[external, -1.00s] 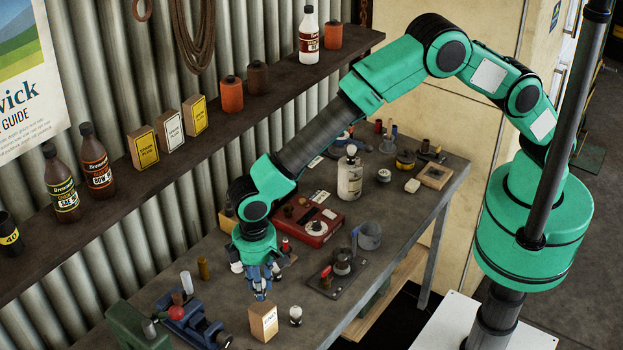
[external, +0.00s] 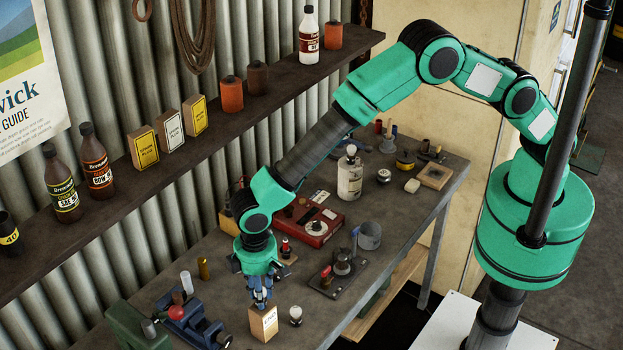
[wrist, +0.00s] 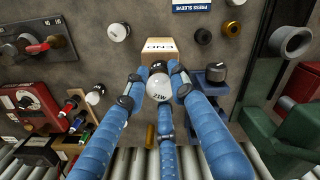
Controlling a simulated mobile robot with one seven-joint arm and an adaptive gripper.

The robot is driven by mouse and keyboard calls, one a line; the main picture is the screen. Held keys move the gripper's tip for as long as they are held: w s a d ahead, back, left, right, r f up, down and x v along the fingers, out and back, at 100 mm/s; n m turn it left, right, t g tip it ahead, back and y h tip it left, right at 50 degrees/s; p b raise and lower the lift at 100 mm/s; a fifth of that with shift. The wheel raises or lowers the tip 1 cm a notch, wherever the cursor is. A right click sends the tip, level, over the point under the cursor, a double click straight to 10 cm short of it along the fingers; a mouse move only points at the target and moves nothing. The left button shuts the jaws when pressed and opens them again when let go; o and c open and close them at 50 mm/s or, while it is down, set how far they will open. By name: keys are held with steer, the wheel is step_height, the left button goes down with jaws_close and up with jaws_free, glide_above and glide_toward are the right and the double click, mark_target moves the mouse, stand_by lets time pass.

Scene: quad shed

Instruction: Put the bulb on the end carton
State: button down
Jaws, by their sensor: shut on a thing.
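My gripper (external: 261,300) has blue fingers and points down just above the end carton (external: 264,325), a small tan upright box. In the wrist view the carton's top edge with an "END" label (wrist: 160,44) shows just beyond the fingertips. My gripper (wrist: 159,76) is shut on the bulb (wrist: 159,89), a pale round glass marked "21W" with a dark base. The fingers hide the bulb in the external view. I cannot tell whether the bulb touches the carton.
Another bulb (external: 295,316) stands right of the carton. A red meter box (external: 308,222) and a dark plate with a red-handled fixture (external: 338,275) are farther along the bench. A shelf runs along the wall.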

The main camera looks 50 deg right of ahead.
steer(key=shift+f, duration=0.15)
steer(key=c, duration=1.5)
jaws_free()
steer(key=shift+o, duration=0.2)
step_height(320, 180, up, 12)
steer(key=shift+r+b, duration=0.15)
steer(key=shift+b, duration=0.65)
steer(key=shift+w+r, duration=0.1)
